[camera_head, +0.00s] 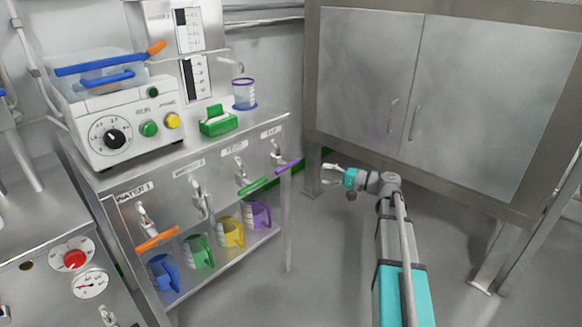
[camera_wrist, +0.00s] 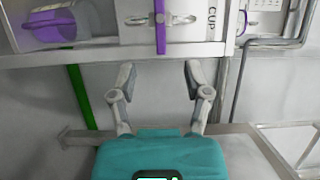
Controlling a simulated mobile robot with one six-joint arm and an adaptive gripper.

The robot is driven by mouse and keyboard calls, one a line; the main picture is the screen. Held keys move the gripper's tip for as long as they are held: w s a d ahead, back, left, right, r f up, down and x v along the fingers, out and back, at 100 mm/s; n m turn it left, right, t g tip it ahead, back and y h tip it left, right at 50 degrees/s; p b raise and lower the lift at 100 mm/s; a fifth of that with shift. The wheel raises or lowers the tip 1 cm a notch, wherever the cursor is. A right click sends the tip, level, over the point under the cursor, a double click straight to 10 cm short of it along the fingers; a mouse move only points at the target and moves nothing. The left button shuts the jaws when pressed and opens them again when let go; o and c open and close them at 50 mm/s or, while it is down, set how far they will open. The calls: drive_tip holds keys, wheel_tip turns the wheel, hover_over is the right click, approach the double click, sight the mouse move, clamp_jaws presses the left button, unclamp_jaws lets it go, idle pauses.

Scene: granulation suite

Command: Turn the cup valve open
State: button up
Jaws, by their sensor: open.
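The cup valve has a purple lever handle (camera_head: 288,166) at the right end of the bench's valve row. The handle shows beyond the fingertips, roughly centred on the gap.
Other valves with orange (camera_head: 157,239) and green (camera_head: 252,186) handles line the bench front. Coloured jugs, including a purple one (camera_head: 257,213), stand on the lower shelf. A bench leg (camera_head: 287,225) is near my gripper. A steel cabinet (camera_head: 440,90) stands behind my arm.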

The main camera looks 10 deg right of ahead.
sight(290, 166)
drive_tip(key=shift+x, duration=6.75)
clamp_jaws()
drive_tip(key=shift+w+d, duration=0.1)
drive_tip(key=shift+d, duration=0.35)
drive_tip(key=shift+a+r, duration=0.1)
drive_tip(key=shift+a, duration=0.35)
